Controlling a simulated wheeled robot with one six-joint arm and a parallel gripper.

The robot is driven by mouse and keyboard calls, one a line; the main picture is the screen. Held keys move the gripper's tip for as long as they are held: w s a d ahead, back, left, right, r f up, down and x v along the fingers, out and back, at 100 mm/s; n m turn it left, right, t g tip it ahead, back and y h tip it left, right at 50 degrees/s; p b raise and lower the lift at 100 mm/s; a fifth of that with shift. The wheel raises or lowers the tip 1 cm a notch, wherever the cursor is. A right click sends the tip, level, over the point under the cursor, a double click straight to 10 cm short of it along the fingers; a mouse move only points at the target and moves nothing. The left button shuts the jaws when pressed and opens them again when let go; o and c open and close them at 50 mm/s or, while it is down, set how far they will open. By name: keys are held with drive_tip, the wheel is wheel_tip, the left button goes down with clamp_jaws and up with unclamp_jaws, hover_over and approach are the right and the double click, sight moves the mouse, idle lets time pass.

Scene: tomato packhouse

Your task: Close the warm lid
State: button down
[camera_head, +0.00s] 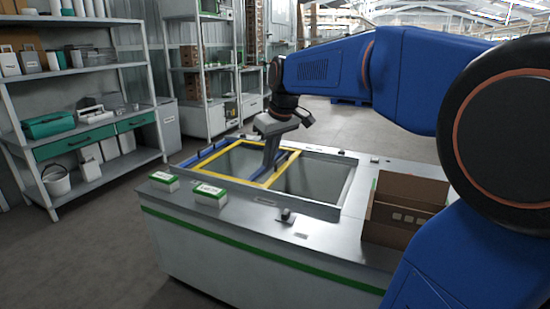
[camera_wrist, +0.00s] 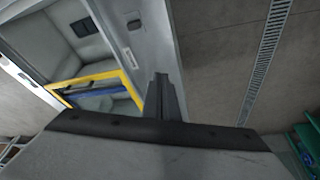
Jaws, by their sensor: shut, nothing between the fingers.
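The yellow-framed glass lid (camera_head: 283,168) lies over the left part of the well in the grey counter. A blue-framed lid (camera_head: 205,155) shows beside and partly under it at the left. The right part of the well, from the yellow bar rightward, looks open. My gripper (camera_head: 270,163) is shut and empty, pointing down near the yellow lid's right bar. In the wrist view my gripper (camera_wrist: 161,95) is beside the corner of the yellow frame (camera_wrist: 128,82); I cannot tell whether it touches. The blue bar (camera_wrist: 95,91) shows inside the yellow frame there.
Two green-and-white boxes (camera_head: 210,195) stand on the counter's (camera_head: 255,215) front left. A small dark knob-like fitting (camera_head: 286,215) sits at the front edge. An open cardboard box (camera_head: 395,210) stands at the right. Shelves (camera_head: 75,140) stand at the left.

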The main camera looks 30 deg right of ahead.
drive_tip(key=w+d+n, duration=0.1)
drive_tip(key=w+d, duration=0.3)
drive_tip(key=w, duration=0.6)
drive_tip(key=n+y, duration=0.2)
drive_tip(key=n, duration=0.2)
hover_over(272, 169)
wheel_tip(272, 169, down, 9)
drive_tip(key=shift+g, duration=0.3)
drive_tip(key=x, duration=0.9)
drive_tip(key=shift+s+d+f, duration=0.25)
drive_tip(key=shift+s+d, duration=0.05)
drive_tip(key=shift+s+d+f, duration=0.2)
drive_tip(key=shift+s+d, duration=0.6)
drive_tip(key=shift+s, duration=0.05)
drive_tip(key=shift+s+d+f, duration=0.2)
drive_tip(key=shift+s+d, duration=0.2)
drive_tip(key=shift+s, duration=0.25)
drive_tip(key=s+d, duration=0.9)
drive_tip(key=s, duration=0.3)
drive_tip(key=s+d, duration=1)
drive_tip(key=s, duration=0.2)
drive_tip(key=shift+s, duration=0.25)
drive_tip(key=shift+d+f, duration=0.1)
